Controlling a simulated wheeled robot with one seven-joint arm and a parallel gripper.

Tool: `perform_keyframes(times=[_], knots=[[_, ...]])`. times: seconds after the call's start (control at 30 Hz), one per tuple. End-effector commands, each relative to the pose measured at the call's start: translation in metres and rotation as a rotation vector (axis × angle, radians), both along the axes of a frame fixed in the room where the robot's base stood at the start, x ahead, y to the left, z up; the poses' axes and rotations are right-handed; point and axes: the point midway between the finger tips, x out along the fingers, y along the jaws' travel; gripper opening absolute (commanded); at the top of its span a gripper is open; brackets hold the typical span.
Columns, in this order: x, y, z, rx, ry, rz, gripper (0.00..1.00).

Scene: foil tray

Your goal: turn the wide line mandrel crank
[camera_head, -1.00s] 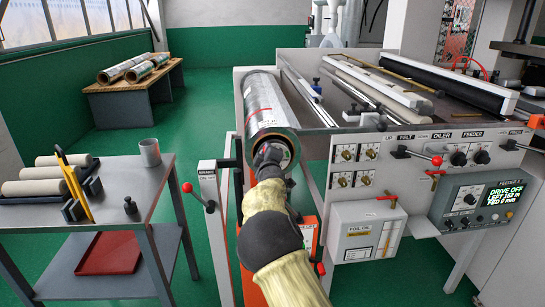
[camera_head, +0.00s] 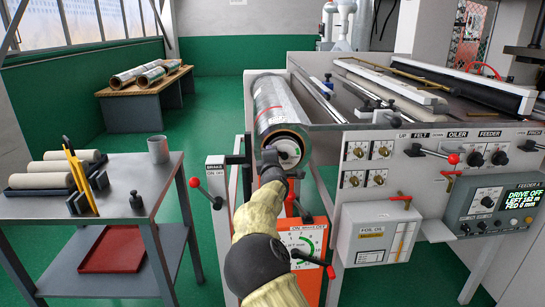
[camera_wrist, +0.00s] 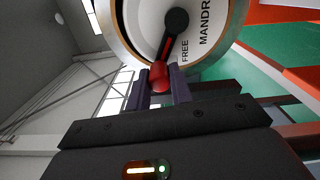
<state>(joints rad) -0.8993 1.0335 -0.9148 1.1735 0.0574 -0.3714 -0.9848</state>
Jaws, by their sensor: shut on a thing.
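The wide line mandrel carries a silver foil roll (camera_head: 277,103) at the left end of the machine. Its white round end face (camera_head: 289,152) looks toward me; in the wrist view this face (camera_wrist: 203,14) bears the words FREE and MANDR, the rest cut off. A dark crank arm (camera_wrist: 171,38) runs from the black hub down to a red knob (camera_wrist: 159,75). My gripper (camera_wrist: 160,92) is shut on the red knob, with a finger on each side. In the head view my gripper (camera_head: 269,160) is at the lower left of the end face and hides the knob.
An orange dial panel (camera_head: 305,241) with a red-tipped handle is right of my forearm. A brake lever with a red ball (camera_head: 195,183) stands left. A side table (camera_head: 110,211) holds pale rolls and a cup. The feeder console (camera_head: 488,200) is at right.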

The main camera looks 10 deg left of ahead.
Motion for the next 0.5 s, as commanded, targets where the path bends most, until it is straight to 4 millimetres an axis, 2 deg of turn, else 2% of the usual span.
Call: perform_keyframes(times=[0.03, 0.5], knots=[[0.0004, -0.0009, -0.0082, -0.019, 0.005, -0.005, 0.0], [0.0004, -0.001, -0.0158, -0.148, -0.031, -0.008, 0.0]])
